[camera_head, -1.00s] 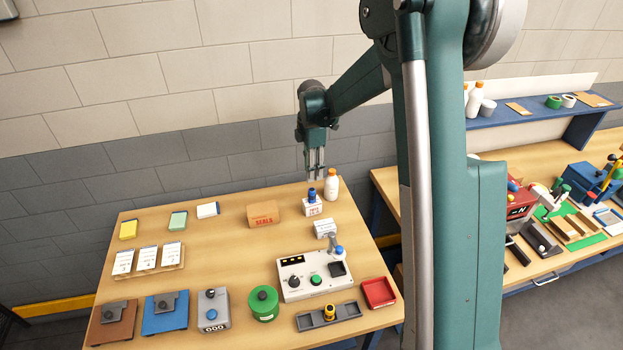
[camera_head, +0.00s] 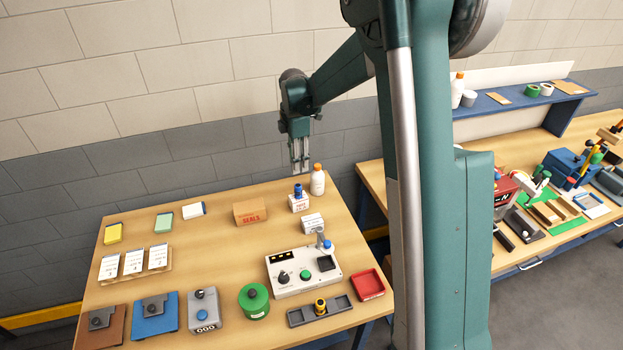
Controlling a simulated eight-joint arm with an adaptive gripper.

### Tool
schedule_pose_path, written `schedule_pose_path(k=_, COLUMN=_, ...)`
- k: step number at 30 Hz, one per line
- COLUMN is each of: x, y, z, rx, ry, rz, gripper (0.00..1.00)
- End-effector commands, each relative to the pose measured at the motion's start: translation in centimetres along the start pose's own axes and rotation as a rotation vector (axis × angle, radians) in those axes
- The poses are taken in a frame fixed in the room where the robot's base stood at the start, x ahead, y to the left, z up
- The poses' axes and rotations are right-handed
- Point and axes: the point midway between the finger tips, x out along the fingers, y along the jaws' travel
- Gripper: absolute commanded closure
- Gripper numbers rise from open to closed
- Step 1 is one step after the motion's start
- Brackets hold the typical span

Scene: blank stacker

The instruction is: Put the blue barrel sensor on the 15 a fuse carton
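The blue barrel sensor (camera_head: 298,189) stands upright on top of a small white carton with red print (camera_head: 299,204), near the back right of the table. The print is too small to read surely. A second white carton with dark print (camera_head: 312,224) stands just in front of it, its top bare. My gripper (camera_head: 301,168) points down just above the blue sensor, with a small gap between its fingertips and the sensor. Its fingers look apart, with nothing between them.
A brown SEALS box (camera_head: 250,212) is to the left. A control box (camera_head: 291,281) and red tray (camera_head: 368,285) stand in front.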

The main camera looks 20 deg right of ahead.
Motion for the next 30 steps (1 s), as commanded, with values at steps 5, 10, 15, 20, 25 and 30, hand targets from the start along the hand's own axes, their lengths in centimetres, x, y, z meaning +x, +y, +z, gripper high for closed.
schedule_pose_path(k=5, x=-1.1, y=-0.8, z=-0.1, rx=0.033, ry=-0.001, rz=0.012, gripper=0.67)
schedule_pose_path(k=10, x=-3.2, y=-2.4, z=-0.3, rx=0.102, ry=-0.002, rz=0.039, gripper=0.67)
schedule_pose_path(k=15, x=-5.7, y=-4.6, z=-0.6, rx=0.199, ry=-0.001, rz=0.074, gripper=0.67)
schedule_pose_path(k=20, x=-8.0, y=-6.9, z=-0.9, rx=0.294, ry=0.005, rz=0.110, gripper=0.67)
schedule_pose_path(k=25, x=-10.1, y=-9.4, z=-1.2, rx=0.395, ry=0.014, rz=0.147, gripper=0.67)
schedule_pose_path(k=30, x=-12.0, y=-12.1, z=-1.5, rx=0.495, ry=0.027, rz=0.184, gripper=0.67)
